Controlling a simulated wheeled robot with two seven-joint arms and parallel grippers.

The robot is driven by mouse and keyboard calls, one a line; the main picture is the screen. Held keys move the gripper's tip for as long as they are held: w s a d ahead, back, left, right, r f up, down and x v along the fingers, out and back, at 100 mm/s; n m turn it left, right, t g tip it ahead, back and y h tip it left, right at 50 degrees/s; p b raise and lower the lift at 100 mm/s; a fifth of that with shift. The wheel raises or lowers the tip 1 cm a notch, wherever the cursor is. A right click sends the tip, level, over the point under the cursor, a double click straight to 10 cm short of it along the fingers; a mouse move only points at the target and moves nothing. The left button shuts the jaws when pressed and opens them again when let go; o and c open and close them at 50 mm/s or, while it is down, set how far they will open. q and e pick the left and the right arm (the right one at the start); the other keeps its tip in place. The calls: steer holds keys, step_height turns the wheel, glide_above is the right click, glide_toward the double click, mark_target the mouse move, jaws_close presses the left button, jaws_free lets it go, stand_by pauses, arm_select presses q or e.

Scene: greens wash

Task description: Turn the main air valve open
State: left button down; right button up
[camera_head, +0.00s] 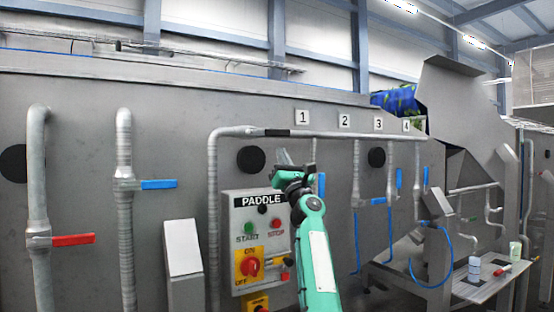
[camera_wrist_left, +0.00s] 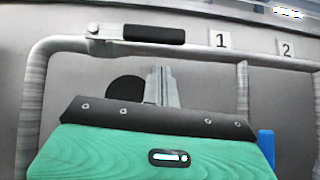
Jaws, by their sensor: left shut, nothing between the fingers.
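A valve with a black lever (camera_head: 277,133) sits at the left end of the horizontal grey pipe (camera_head: 350,135), left of the label 1. The black lever (camera_wrist_left: 155,34) lies in line with the pipe in the left wrist view; no lettering on it is legible. I cannot confirm that it is the main air valve. My left gripper (camera_head: 282,158) is below the lever and apart from it, in front of the grey wall. In the left wrist view its narrow fingers (camera_wrist_left: 161,86) are together and empty, pointing up below the lever. My right gripper is not in view.
The PADDLE control box (camera_head: 262,222) stands beside my left arm. Pipes with a blue lever (camera_head: 158,184) and a red lever (camera_head: 73,240) are at left. Blue levers hang under the numbered labels. A small table (camera_head: 482,290) with items is at far right.

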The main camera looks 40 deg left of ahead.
arm_select(q)
steer(key=b+v, duration=0.3)
steer(key=v, duration=0.8)
steer(key=shift+w+f, duration=0.2)
steer(key=shift+w, duration=0.2)
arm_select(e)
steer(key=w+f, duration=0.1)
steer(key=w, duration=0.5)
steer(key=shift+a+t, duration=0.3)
arm_select(q)
steer(key=shift+w, duration=0.1)
